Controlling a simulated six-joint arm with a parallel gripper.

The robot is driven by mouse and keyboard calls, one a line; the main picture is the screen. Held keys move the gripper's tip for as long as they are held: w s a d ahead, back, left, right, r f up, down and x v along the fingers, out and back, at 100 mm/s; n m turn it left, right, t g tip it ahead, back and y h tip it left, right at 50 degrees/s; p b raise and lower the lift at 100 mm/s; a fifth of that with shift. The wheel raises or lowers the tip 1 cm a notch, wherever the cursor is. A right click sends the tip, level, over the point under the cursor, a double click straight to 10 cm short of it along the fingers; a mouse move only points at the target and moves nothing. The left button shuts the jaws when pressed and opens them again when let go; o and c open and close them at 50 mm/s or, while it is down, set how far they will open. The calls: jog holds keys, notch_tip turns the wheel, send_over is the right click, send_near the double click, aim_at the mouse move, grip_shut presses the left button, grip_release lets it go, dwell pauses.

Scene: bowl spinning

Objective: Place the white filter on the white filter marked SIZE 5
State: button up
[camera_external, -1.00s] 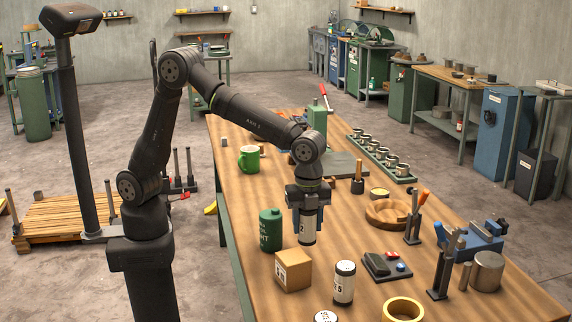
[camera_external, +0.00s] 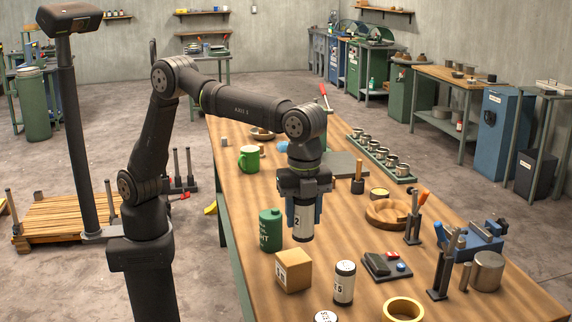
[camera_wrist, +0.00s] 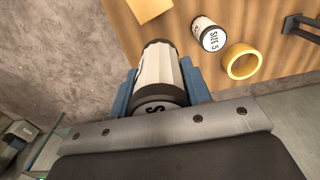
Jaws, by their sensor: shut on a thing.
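My gripper (camera_external: 304,200) is shut on a white filter (camera_external: 303,222) with dark bands and a "2" on its side, held upright. It seems to be above the table. In the wrist view the held filter (camera_wrist: 160,68) lies between my blue fingers. The white filter marked SIZE 5 (camera_external: 344,283) stands upright on the table, in front of and to the right of the held one. In the wrist view the SIZE 5 filter (camera_wrist: 208,33) shows its marked white top, well apart from the held filter.
A cardboard box (camera_external: 293,271) and a green canister (camera_external: 270,230) stand near the held filter. A yellow ring (camera_external: 403,310) lies right of the SIZE 5 filter. Another white round top (camera_external: 325,317) is cut off by the lower edge. A control box (camera_external: 386,265) stands to the right.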

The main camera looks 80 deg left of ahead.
jog(key=s+d+r, duration=0.1)
jog(key=d+r, duration=0.3)
jog(key=d, duration=0.2)
send_over(346, 265)
notch_tip(346, 265, down, 7)
jog(key=shift+f, duration=2)
jog(key=shift+f, duration=0.15)
jog(key=o, duration=1)
notch_tip(346, 265, up, 12)
jog(key=shift+r, duration=0.2)
